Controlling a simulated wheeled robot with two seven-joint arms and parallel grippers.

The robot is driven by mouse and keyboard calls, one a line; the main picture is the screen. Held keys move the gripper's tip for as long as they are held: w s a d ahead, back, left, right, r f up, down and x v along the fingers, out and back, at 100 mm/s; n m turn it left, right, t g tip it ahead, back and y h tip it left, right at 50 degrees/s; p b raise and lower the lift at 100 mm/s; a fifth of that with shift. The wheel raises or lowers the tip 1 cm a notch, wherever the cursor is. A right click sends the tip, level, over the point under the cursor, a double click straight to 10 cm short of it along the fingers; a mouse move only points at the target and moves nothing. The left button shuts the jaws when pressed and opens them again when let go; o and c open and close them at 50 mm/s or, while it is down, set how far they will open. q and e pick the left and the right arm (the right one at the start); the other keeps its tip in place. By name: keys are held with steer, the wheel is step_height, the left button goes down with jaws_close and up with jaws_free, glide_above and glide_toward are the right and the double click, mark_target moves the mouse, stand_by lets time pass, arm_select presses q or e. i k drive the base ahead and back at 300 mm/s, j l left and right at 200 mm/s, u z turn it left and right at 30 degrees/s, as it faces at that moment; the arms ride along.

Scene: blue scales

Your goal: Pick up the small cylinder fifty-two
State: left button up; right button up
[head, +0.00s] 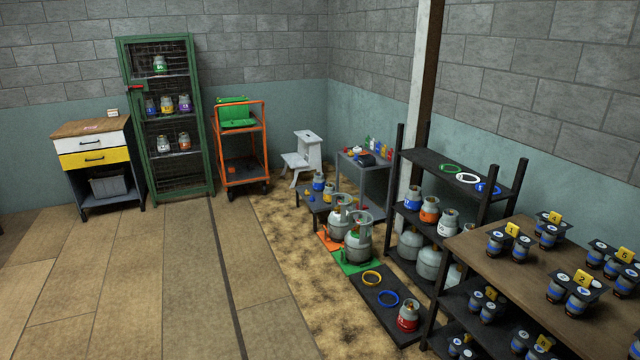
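No number fifty-two is readable on any cylinder, so I cannot tell which one it is. Small cylinders stand in the green mesh cabinet (122,110): a green-banded one (159,64), a purple-banded one (184,104) and several others. A blue-banded (411,198), an orange-banded (429,210) and a white-and-red cylinder (448,223) stand on the dark rack (478,208). A red-banded cylinder (408,317) stands on a black floor mat (371,297). A blue (318,182) and a yellow-banded cylinder (328,193) stand at the low table (312,204). Neither gripper shows.
Two larger grey cylinders (358,245) stand on floor mats. A wooden-topped table (480,246) at right holds blue-banded cylinders (549,237) with yellow number tags. An orange trolley (241,182), a white step stool (303,155) and a drawer cart (93,150) stand behind. The left floor is clear.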

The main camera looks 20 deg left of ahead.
mark_target(319, 181)
steer(key=i+j+u, duration=0.35)
steer(key=i, duration=0.3)
steer(key=i+j+u, duration=0.35)
steer(key=i, duration=0.35)
steer(key=i+u, duration=0.3)
steer(key=i, duration=1.3)
steer(key=i+z, duration=0.1)
steer(key=i, duration=0.8)
steer(key=i+j, duration=0.15)
steer(key=i, duration=0.7)
steer(key=i+j+z, duration=0.1)
steer(key=i, duration=0.75)
